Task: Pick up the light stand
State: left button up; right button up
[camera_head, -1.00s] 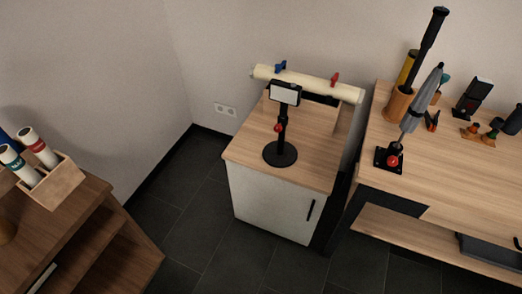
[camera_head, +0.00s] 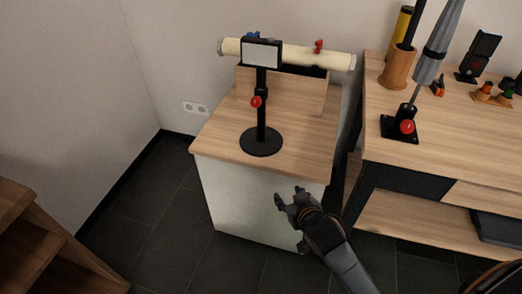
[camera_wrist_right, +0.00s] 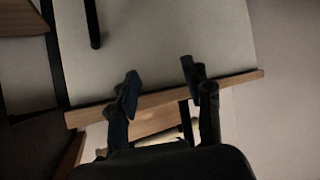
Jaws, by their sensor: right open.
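The light stand (camera_head: 262,117) stands upright on the wooden top of a small white cabinet (camera_head: 229,142). It has a round black base, a black pole with a red knob, and a rectangular lamp head with a pale panel. My right gripper (camera_head: 289,199) is in front of the cabinet's white face, below the top's front edge and apart from the stand. It is open and empty. In the right wrist view the two fingers of my right gripper (camera_wrist_right: 160,82) are spread before the cabinet front and the wooden edge. My left gripper is not in view.
A cream roll (camera_head: 292,56) with blue and red clamps lies behind the stand. A workbench (camera_head: 464,146) on the right carries a grey umbrella-like item (camera_head: 437,45), a brown cup (camera_head: 397,70) and small tools. Dark wooden shelves (camera_head: 50,245) stand at lower left.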

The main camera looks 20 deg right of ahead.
notch_tip(320, 180, up, 8)
jog(key=w+t+b, duration=0.2)
jog(key=t, duration=0.1)
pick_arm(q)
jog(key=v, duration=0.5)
pick_arm(e)
jog(key=t+y, duration=0.1)
jog(key=t, duration=0.3)
send_near(263, 109)
jog(key=w+b, duration=0.1)
jog(key=w, duration=0.4)
jog(key=shift+w, duration=0.6)
jog(key=shift+w+r, duration=0.1)
jog(key=shift+w, duration=0.15)
jog(key=w, duration=0.1)
jog(key=w+b, duration=0.1)
jog(key=w, duration=0.2)
jog(key=shift+a+r, duration=0.1)
jog(key=shift+a, duration=0.15)
jog(key=shift+w, duration=0.35)
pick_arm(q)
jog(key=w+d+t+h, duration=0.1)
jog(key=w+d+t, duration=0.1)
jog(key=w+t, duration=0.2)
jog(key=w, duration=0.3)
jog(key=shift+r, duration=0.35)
pick_arm(e)
grip_shut()
jog(key=shift+r, duration=0.2)
